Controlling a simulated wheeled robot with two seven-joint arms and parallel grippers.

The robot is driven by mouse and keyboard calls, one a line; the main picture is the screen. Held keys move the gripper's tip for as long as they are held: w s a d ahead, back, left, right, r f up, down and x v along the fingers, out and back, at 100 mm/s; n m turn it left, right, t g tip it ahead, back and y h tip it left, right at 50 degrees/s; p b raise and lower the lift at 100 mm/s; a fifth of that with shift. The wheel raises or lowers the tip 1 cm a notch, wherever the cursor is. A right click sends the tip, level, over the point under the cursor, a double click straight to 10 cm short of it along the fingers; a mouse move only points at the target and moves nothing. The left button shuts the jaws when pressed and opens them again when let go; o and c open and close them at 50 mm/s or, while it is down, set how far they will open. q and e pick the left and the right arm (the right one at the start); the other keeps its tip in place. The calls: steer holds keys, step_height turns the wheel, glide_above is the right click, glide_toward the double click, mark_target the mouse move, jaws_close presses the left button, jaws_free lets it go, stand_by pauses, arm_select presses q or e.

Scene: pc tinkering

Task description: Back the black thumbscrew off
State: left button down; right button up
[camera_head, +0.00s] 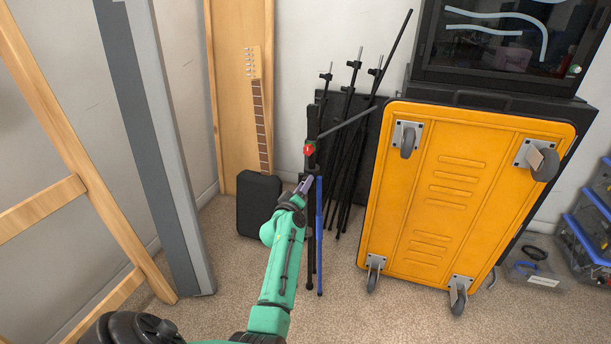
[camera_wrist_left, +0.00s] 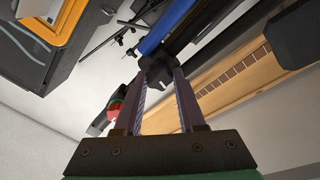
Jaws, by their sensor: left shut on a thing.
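My left gripper (camera_head: 306,184) reaches a dark stand with a blue tube (camera_head: 319,240). In the left wrist view the blue tube (camera_wrist_left: 170,25) runs up from the fingertips. There my left gripper (camera_wrist_left: 163,76) is shut on a small black part (camera_wrist_left: 157,72) beside the tube, apparently the black thumbscrew. In the head view the thumbscrew is too small and covered to make out. A red knob (camera_head: 308,150) sits higher on the stand; a red part (camera_wrist_left: 114,110) also shows left of the fingers in the wrist view. My right gripper is in neither view.
Several thin black stands (camera_head: 350,130) lean close behind. A guitar (camera_head: 260,120) and a black box (camera_head: 257,205) stand to the left. An orange wheeled board (camera_head: 455,190) leans at the right. Carpet (camera_head: 380,320) is open in front.

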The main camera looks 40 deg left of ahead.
arm_select(q)
steer(key=shift+d+r+n+p, duration=0.1)
steer(key=shift+r+n+p, duration=0.1)
steer(key=shift+n, duration=0.4)
steer(key=shift+r+n+p, duration=0.1)
steer(key=shift+n+p, duration=0.1)
steer(key=shift+n, duration=0.4)
steer(key=c, duration=0.8)
jaws_free()
steer(key=shift+f+n, duration=0.3)
steer(key=shift+n, duration=0.3)
steer(key=shift+o, duration=1)
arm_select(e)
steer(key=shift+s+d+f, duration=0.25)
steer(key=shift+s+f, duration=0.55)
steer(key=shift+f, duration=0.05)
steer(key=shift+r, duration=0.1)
arm_select(q)
steer(key=p+v, duration=0.2)
steer(key=v, duration=0.4)
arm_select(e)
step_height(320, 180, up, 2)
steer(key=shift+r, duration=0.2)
